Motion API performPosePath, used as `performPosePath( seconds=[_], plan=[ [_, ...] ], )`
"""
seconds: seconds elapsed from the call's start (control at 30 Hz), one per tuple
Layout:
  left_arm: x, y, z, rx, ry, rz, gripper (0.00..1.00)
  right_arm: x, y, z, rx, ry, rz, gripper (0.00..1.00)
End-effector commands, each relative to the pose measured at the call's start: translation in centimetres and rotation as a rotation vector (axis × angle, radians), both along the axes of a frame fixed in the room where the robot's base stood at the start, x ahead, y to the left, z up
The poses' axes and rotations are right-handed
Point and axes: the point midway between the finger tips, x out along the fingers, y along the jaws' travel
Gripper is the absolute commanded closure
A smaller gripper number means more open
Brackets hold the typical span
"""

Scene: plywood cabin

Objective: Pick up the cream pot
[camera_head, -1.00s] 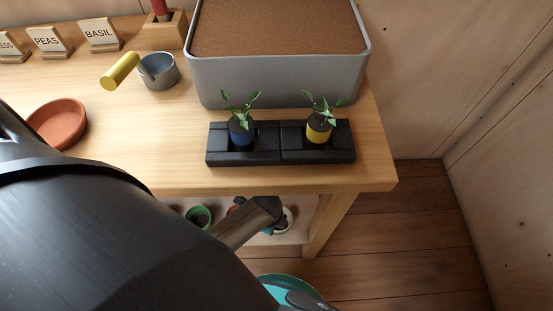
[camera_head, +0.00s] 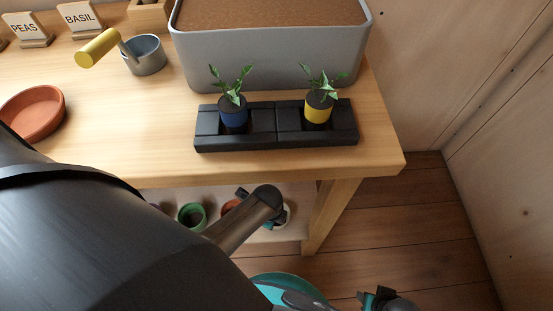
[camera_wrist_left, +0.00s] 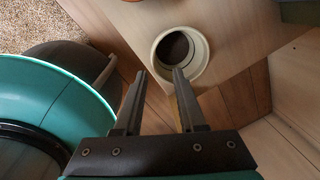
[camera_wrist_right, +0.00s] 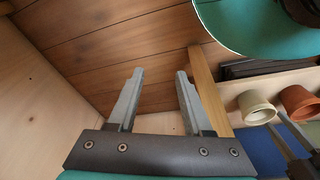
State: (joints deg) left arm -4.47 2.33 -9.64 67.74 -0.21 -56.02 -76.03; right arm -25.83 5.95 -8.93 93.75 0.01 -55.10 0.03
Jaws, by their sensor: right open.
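The cream pot (camera_wrist_left: 199,77) sits on the lower shelf with its round mouth facing the left wrist camera. Only a sliver of it (camera_head: 287,214) shows in the head view, behind my left arm. In the right wrist view the cream pot (camera_wrist_right: 256,108) is on the right, beside a terracotta pot. My right gripper (camera_wrist_right: 160,75) is open and empty, over the floor and apart from the pot.
A green pot (camera_head: 191,216) and a terracotta pot (camera_wrist_right: 299,104) share the shelf. The table leg (camera_head: 331,212) stands right of the cream pot. Above, the tabletop holds a black tray (camera_head: 265,145) with two potted seedlings, a grey planter (camera_head: 270,62) and a terracotta dish (camera_head: 62,112).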

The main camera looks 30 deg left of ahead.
Motion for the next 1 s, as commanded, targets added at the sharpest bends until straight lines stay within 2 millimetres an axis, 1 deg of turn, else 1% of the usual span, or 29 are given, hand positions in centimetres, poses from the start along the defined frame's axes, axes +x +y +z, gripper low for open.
performPosePath(
  seconds=[0.1,0.3,0.67,1.0],
  plan=[
    [0.1,0.0,-1.0,0.0,0.001,0.001,0.6,0.7,0.2,0.9,0.004,-0.015,-0.001,0.5],
    [0.3,0.0,-2.2,-0.001,-0.001,0.002,0.6,1.8,0.4,2.7,0.008,-0.041,-0.002,0.5],
    [0.2,0.0,-3.0,-0.001,0.0,0.001,0.6,2.5,0.5,4.2,0.011,-0.065,-0.004,0.5],
    [0.0,0.0,-5.2,0.0,0.0,0.001,0.6,3.7,0.7,7.7,0.019,-0.12,-0.005,0.5]
  ],
)
